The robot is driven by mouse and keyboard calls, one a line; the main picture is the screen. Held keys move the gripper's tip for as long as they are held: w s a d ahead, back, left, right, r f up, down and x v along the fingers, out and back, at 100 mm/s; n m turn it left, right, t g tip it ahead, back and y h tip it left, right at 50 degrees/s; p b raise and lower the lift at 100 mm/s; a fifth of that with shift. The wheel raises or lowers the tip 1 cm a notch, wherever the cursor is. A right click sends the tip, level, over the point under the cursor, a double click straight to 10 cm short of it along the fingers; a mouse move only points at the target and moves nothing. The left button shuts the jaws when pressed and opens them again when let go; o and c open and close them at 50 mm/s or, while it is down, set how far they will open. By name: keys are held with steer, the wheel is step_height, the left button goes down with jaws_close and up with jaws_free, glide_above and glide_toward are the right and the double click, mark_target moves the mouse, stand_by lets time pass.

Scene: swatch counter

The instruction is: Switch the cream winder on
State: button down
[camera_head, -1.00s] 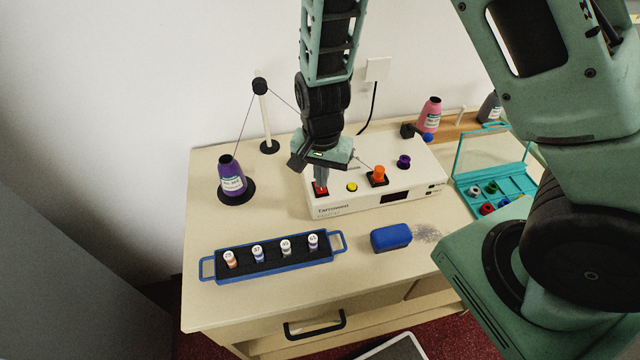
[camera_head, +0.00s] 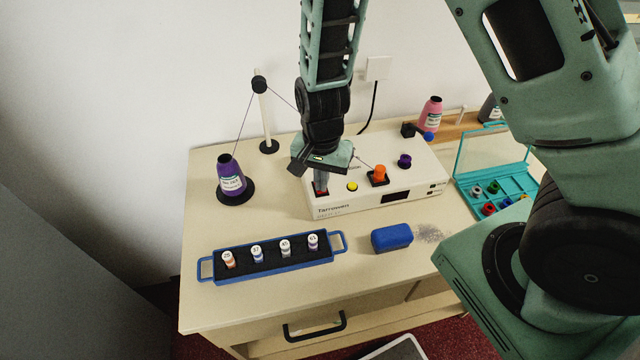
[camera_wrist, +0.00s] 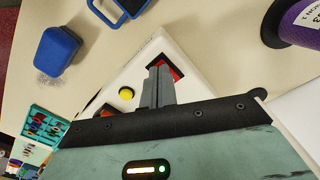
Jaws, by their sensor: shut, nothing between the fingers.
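The cream winder (camera_head: 345,206) stands on the counter, a box with a red switch (camera_head: 321,194) at its left end, a yellow button (camera_head: 352,187), an orange knob (camera_head: 379,173), a purple knob (camera_head: 404,161) and a dark display (camera_head: 395,197). My gripper (camera_head: 321,188) is shut and empty, pointing down with its fingertips at the red switch. In the wrist view, the fingertips (camera_wrist: 158,70) overlap the red switch (camera_wrist: 170,70) and hide part of it. I cannot tell whether they press it or which way it is tipped. The display looks dark.
A purple thread cone (camera_head: 231,177) stands left of the winder, by a thread guide post (camera_head: 266,125). A blue tray of small spools (camera_head: 272,274) and a blue block (camera_head: 391,237) lie in front. An open teal case (camera_head: 492,190) is at right.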

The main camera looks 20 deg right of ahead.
step_height(320, 180, up, 7)
steer(key=p, duration=0.6)
steer(key=shift+p, duration=0.35)
stand_by(0.5)
steer(key=s+a+r+n+y+b, duration=0.2)
steer(key=s+a+r+n+b, duration=0.35)
steer(key=s+a+n, duration=0.2)
steer(key=s+d+r+n+h+b, duration=0.1)
steer(key=s+r+n+b, duration=0.2)
steer(key=s+n, duration=0.5)
steer(key=s+r, duration=0.1)
steer(key=s, duration=0.2)
steer(key=shift+s+r+b, duration=0.2)
steer(key=shift+s+b, duration=0.1)
